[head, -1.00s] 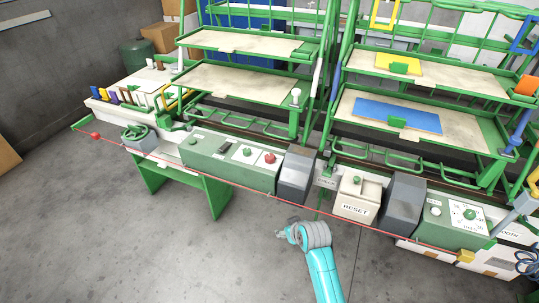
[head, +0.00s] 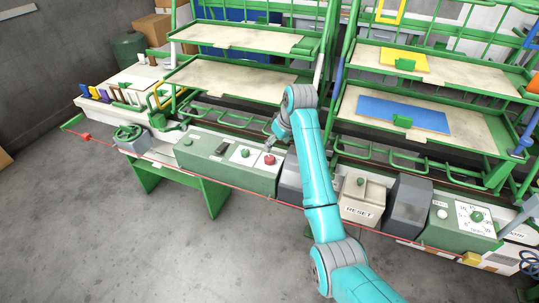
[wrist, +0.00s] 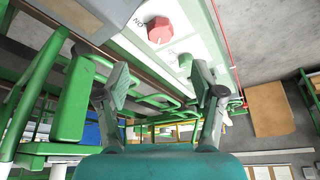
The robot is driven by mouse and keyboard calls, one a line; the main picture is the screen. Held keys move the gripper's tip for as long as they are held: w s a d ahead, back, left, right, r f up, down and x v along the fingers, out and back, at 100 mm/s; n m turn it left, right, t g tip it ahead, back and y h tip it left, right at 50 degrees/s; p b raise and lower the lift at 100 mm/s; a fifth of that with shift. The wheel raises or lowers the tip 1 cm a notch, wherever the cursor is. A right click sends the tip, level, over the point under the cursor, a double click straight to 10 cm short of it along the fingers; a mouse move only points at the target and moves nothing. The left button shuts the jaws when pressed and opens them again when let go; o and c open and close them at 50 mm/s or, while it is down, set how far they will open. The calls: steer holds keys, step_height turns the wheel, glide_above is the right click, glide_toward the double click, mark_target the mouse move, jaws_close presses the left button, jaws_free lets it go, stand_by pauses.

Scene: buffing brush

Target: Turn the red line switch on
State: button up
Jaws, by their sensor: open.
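A red knob (head: 269,159) sits at the right end of a white-topped panel on a long green control box (head: 225,165). The red knob also shows in the wrist view (wrist: 159,30), at the top, with printed lettering beside it. My gripper (head: 273,140) is just behind and above the knob in the head view, where its fingers are small and partly hidden by my arm. In the wrist view my gripper (wrist: 161,88) is open, its two fingers apart with nothing between them. The knob lies beyond the fingertips, apart from them.
A green knob (head: 245,153) and a dark switch (head: 222,148) are left of the red knob. A grey box (head: 291,180), partly behind my arm, and a cream RESET box (head: 360,200) stand to the right. A thin red line (head: 240,189) runs along the front. Green shelves (head: 235,82) rise behind.

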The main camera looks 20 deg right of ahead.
mark_target(270, 158)
steer(key=x, duration=1)
steer(key=shift+w+f, duration=0.15)
steer(key=c, duration=1.1)
